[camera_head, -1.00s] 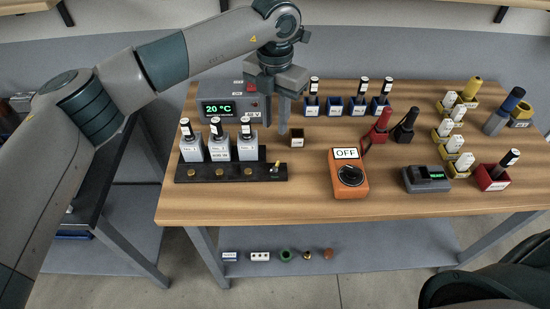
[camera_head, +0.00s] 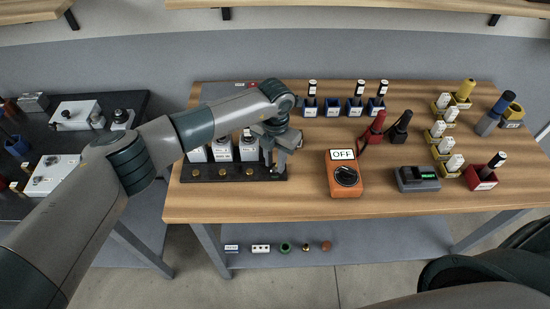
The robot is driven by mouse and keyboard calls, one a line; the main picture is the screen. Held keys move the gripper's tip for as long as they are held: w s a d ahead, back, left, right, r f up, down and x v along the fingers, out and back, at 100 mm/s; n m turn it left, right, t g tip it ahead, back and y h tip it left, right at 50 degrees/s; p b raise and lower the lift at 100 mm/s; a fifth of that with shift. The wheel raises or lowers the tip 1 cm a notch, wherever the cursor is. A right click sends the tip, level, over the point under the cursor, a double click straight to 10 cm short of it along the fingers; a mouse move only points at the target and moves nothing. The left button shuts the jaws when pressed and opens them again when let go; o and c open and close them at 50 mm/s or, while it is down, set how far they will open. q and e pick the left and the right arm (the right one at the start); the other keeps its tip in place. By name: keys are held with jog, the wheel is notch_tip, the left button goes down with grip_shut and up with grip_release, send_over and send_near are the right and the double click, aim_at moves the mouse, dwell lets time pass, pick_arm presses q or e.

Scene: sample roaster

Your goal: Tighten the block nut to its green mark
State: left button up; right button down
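The black block (camera_head: 225,175) lies near the left front of the wooden table, with several white labelled bottles (camera_head: 222,150) standing along its back and brass fittings (camera_head: 223,171) along its front. My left gripper (camera_head: 275,162) points down over the block's right end, where a small fitting with a green mark stood in the earlier view. The fingers largely hide that fitting now. I cannot tell whether they touch it or how far they are closed. My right gripper is not in view.
An orange device (camera_head: 346,180) reading OFF stands right of the block, with a grey device (camera_head: 417,179) beyond it. Red (camera_head: 374,130) and black tools stand behind. Blue holders (camera_head: 333,107) line the back. Table space between block and orange device is clear.

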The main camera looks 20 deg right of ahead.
pick_arm(q)
jog(key=shift+f, duration=0.15)
grip_shut()
jog(key=shift+f, duration=0.1)
